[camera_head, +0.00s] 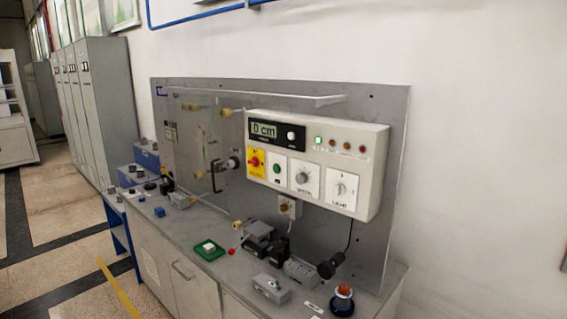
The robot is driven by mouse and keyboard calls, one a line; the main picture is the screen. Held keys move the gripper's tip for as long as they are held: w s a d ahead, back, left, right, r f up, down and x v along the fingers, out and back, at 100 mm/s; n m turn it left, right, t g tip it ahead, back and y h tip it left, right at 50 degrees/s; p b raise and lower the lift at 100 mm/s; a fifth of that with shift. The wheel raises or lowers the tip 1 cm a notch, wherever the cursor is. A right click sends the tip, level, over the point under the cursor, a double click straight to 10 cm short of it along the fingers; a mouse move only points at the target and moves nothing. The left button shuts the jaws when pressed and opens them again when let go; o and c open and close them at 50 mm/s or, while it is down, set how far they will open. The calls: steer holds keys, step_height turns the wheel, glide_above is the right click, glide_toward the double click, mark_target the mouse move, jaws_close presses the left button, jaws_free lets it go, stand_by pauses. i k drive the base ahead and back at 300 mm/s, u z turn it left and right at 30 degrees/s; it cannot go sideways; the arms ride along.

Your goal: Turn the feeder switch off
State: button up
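A white control box (318,155) is mounted on an upright grey panel above the bench. It carries a display (264,130) reading "0 cm", a red knob on a yellow plate (256,163), a green button (277,167), a dial that seems labelled speed (303,178) and a rotary switch that seems labelled light (342,188). A small box with a brass-coloured knob (289,207) sits below it on the panel. I see no readable feeder label, so I cannot tell which control is the feeder switch. My gripper is not in view.
The grey bench (220,272) holds a green block with a white button (208,249), a red-tipped lever (232,251), a grey switch box (271,288) and a red-topped round button (343,298). Grey cabinets (100,105) stand at the left. The floor (55,225) there is open.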

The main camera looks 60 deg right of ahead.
mark_target(254, 161)
steer(key=z, duration=5.65)
steer(key=k, duration=0.9)
steer(key=u, duration=5.75)
